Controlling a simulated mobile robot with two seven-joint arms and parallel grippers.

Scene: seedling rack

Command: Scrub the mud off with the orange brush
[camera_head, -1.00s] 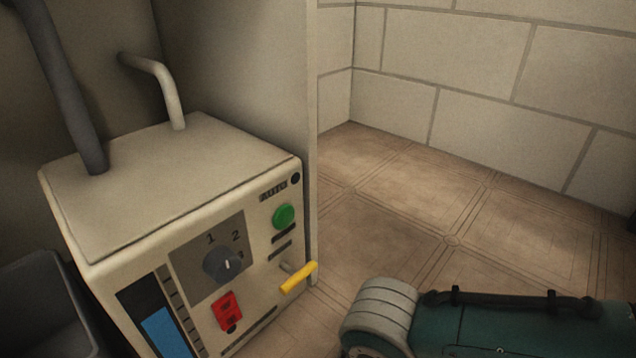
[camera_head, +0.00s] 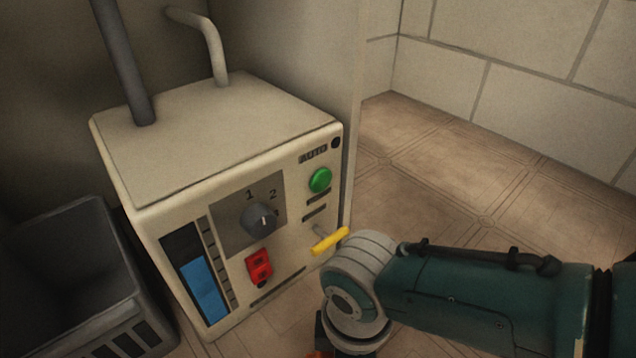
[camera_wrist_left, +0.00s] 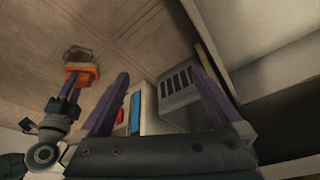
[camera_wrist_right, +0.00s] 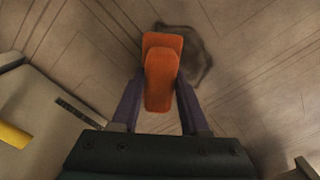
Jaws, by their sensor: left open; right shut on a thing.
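The orange brush (camera_wrist_right: 162,72) is between the purple fingers of my right gripper (camera_wrist_right: 160,82), which is shut on it. A dark brown mud patch (camera_wrist_right: 198,52) lies on the floor, partly hidden behind the brush. In the left wrist view the brush (camera_wrist_left: 82,77) shows just in front of the mud patch (camera_wrist_left: 77,54); I cannot tell whether it touches the floor. My left gripper (camera_wrist_left: 158,72) is open and empty. In the head view only a sliver of orange shows at the bottom edge, below my right arm, and the mud is out of sight.
A cream control box (camera_head: 220,145) with a dial, green button, red switch and yellow lever (camera_head: 330,241) stands left of my right arm. A dark grey crate (camera_head: 60,235) stands left of it. Tiled floor (camera_head: 440,185) is clear toward the block wall.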

